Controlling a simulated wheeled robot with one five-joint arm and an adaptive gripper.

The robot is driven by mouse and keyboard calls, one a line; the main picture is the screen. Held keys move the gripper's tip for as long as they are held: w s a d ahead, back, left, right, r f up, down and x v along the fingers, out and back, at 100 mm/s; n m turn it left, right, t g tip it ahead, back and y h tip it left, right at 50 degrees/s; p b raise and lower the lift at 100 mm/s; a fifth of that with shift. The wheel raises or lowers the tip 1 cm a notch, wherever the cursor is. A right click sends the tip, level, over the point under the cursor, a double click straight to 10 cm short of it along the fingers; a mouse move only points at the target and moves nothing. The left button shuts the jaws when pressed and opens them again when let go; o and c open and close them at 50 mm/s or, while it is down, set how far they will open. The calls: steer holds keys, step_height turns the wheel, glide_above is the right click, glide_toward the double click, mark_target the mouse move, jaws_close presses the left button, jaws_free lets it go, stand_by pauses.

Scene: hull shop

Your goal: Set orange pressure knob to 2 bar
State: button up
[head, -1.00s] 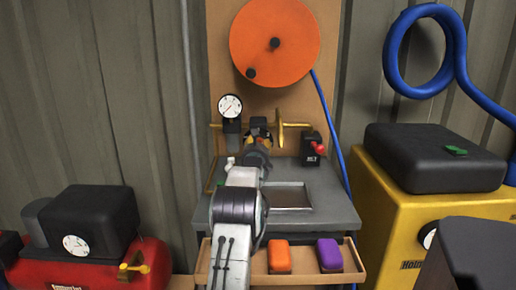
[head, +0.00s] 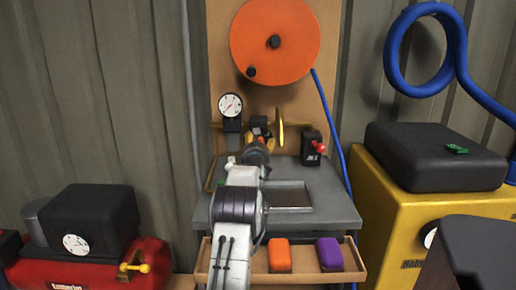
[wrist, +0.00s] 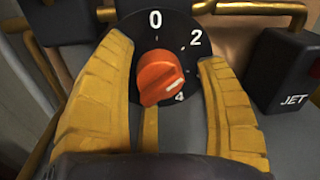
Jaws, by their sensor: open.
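The orange pressure knob (wrist: 160,76) sits on a round black dial (wrist: 140,38) marked 0, 2 and 4 in the wrist view. The 0 is at the top, the 2 at the upper right and the 4 at the lower right. A pale line on the knob lies on its lower right side, toward the 4; its exact reading is hard to tell. My gripper (wrist: 165,55) is open, with one yellow finger on each side of the knob and gaps between. In the head view my gripper (head: 260,137) is at the bench's back, largely hiding the knob.
A black box marked JET (wrist: 285,72) stands right of the dial, with a red-handled part in the head view (head: 311,147). A gauge (head: 231,105) is left of my gripper. A tray below holds an orange block (head: 279,256) and a purple block (head: 329,255).

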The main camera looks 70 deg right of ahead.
steer(key=shift+a, duration=0.15)
steer(key=shift+v, duration=5.85)
steer(key=shift+f, duration=0.1)
